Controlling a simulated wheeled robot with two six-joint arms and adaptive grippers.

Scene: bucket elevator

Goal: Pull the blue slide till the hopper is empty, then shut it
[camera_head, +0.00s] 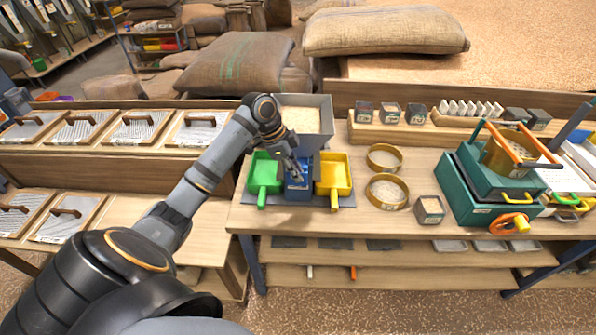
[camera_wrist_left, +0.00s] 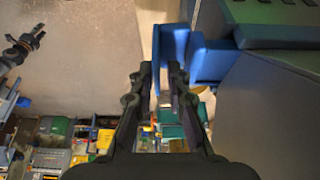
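The grey hopper (camera_head: 303,113) stands at the table's back edge with pale grain in it. Below its front is a blue part (camera_head: 299,188), between a green tray and a yellow tray. My left gripper (camera_head: 296,174) is at this blue part and partly covers it. In the left wrist view a blue piece (camera_wrist_left: 171,42), likely the slide, lies at and between the fingertips of my left gripper (camera_wrist_left: 161,72). The fingers stand a little apart; whether they press on it cannot be told. A black gripper-like shape (camera_wrist_left: 24,46), probably my right gripper, shows far off at upper left.
The green tray (camera_head: 264,172) and yellow tray (camera_head: 334,175) flank the blue part closely. Two round sieves (camera_head: 386,191) and a small dark box (camera_head: 429,209) stand to the right, then a teal machine (camera_head: 478,188). Bare tabletop lies in front of the sieves.

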